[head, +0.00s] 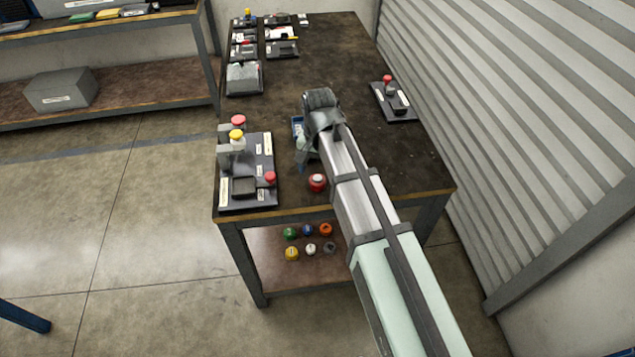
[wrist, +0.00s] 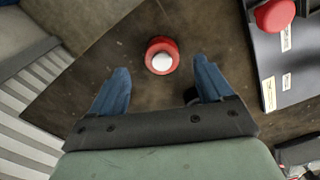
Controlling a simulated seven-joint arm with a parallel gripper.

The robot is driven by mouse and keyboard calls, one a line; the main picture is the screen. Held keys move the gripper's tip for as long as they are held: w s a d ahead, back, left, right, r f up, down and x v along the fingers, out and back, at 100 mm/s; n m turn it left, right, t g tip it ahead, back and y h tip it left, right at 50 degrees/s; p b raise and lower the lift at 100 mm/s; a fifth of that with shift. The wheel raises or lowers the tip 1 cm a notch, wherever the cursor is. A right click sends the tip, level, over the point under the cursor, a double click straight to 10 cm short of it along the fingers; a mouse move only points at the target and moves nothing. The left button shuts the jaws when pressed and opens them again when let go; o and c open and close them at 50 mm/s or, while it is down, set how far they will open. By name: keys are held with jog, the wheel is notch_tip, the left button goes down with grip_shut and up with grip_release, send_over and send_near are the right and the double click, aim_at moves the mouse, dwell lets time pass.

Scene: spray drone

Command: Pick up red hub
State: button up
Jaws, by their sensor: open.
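The red hub (head: 317,182) is a small round red piece with a white top. It stands on the dark table near its front edge, in front of my arm in the head view. In the wrist view the red hub (wrist: 162,57) lies just beyond my fingertips, roughly centred between them. My gripper (wrist: 158,80) has two blue fingers spread wide apart with nothing between them. In the head view my gripper (head: 301,160) is mostly hidden behind my own wrist, with a bit of blue finger showing.
A dark board (head: 248,193) with red and yellow knobs stands left of the hub. Another board (head: 394,103) sits at the right edge. Several coloured round pieces (head: 308,230) lie on the lower shelf.

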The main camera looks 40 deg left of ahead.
aim_at(318, 180)
jog(key=shift+a+f, duration=0.1)
jog(key=shift+f, duration=2.4)
jog(key=c, duration=1.2)
